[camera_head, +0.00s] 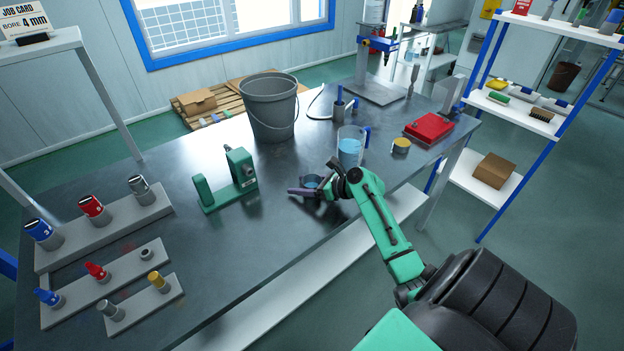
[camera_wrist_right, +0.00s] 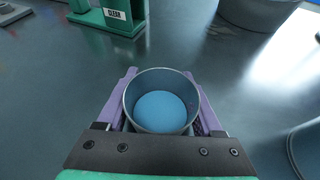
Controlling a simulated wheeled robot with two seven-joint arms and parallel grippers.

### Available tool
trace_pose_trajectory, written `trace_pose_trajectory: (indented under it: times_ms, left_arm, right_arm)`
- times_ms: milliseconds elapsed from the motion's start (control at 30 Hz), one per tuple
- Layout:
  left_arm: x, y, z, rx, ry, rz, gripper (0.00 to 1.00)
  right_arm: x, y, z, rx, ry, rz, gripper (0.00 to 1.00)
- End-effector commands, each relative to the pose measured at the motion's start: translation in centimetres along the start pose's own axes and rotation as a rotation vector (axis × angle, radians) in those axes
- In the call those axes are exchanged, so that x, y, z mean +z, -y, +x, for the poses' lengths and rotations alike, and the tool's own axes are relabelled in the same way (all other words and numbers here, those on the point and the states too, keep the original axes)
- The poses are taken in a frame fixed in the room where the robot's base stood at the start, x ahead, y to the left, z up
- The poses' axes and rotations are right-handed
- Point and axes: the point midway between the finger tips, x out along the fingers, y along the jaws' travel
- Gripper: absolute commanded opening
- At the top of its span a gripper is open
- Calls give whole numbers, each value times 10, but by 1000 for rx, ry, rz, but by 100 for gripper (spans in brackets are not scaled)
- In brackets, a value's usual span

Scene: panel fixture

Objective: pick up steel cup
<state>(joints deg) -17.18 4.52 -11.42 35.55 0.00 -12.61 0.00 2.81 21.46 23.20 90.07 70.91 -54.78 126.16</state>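The steel cup (camera_wrist_right: 161,123) is a round, open-topped metal cup with blue liquid inside. It sits between the two purple fingers of my right gripper (camera_wrist_right: 160,90) in the right wrist view, seen from above and upright. The rim hides where the fingers meet the cup's sides, so I cannot tell whether they press on it. In the head view the cup (camera_head: 312,181) shows small near the table's front edge, partly covered by my right gripper (camera_head: 308,189). My left gripper is in neither view.
A green fixture (camera_head: 241,167) stands left of the cup. A clear jug of blue liquid (camera_head: 349,148), a yellow-topped tin (camera_head: 401,146) and a red box (camera_head: 428,128) are behind and right. A grey bucket (camera_head: 269,107) stands further back. The table front-left of the gripper is clear.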

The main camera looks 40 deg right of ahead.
Motion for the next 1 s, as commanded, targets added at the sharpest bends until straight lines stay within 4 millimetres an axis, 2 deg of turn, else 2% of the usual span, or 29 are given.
trace_pose_trajectory:
  times_ms: [33, 67, 367, 567, 767, 1000]
  left_arm:
    - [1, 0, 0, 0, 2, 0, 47]
    - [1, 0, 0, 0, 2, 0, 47]
    - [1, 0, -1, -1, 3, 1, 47]
    - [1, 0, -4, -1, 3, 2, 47]
    - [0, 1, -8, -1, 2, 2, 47]
    - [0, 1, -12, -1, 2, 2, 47]
  right_arm:
    - [0, 0, 0, 0, 1, 0, 9]
    - [0, 0, 0, 0, 1, 0, 0]
    - [3, 0, -1, 0, 1, -1, 0]
    - [15, -1, -6, 0, 1, -2, 0]
    - [39, -2, -16, 0, 2, -3, 0]
    - [77, -4, -32, -1, 3, -4, 0]
